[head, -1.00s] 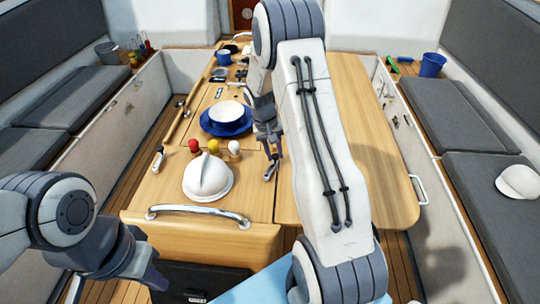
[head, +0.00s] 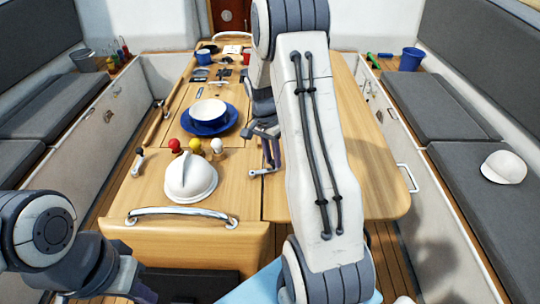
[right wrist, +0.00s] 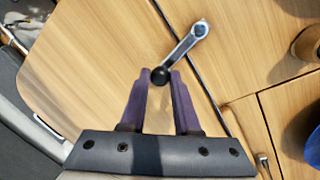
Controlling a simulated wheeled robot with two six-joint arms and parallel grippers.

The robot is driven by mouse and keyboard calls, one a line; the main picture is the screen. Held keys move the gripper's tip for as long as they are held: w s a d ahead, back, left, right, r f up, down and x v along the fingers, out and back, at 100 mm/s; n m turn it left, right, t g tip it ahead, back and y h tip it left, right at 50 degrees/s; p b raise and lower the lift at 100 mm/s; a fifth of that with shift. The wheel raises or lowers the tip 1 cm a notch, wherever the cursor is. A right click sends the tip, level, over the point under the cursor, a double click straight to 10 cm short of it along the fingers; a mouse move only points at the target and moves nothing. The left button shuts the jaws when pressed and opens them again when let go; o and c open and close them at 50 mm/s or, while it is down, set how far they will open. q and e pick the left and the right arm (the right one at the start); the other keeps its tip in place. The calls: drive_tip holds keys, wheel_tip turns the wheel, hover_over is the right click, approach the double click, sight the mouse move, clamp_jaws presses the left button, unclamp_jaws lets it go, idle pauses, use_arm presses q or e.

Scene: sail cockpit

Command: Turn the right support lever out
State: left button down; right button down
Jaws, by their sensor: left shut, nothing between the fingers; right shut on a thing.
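The right support lever (head: 258,172) is a short metal arm on the wooden table, near the seam beside the right leaf. In the right wrist view the lever (right wrist: 182,47) runs from its round pivot at the upper right to a black knob (right wrist: 160,75). My right gripper (head: 273,160) is over the lever, its purple fingers (right wrist: 161,82) shut on the black knob. In the head view the knob is hidden by the fingers. My left gripper (head: 145,293) is shut and empty at the lower left, partly cut off by the frame's bottom edge.
A white dome-shaped object (head: 190,180), a chrome handrail (head: 168,214) and a blue plate with a bowl (head: 209,121) are on the table's left part. Another lever (head: 138,161) is at its left edge. The right leaf (head: 375,185) looks bare around my arm.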

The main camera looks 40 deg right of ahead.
drive_tip(key=shift+s+a+r+m+y, duration=0.15)
drive_tip(key=shift+s+m, duration=0.25)
drive_tip(key=shift+m, duration=0.4)
drive_tip(key=shift+s+a+f+m+y, duration=0.15)
drive_tip(key=shift+s+m, duration=0.25)
drive_tip(key=shift+m, duration=0.4)
drive_tip(key=shift+a, duration=0.1)
drive_tip(key=c, duration=0.6)
unclamp_jaws()
drive_tip(key=shift+c, duration=0.2)
drive_tip(key=shift+r, duration=0.1)
wheel_tip(320, 180, up, 10)
drive_tip(key=w+b, duration=0.2)
drive_tip(key=shift+r, duration=0.1)
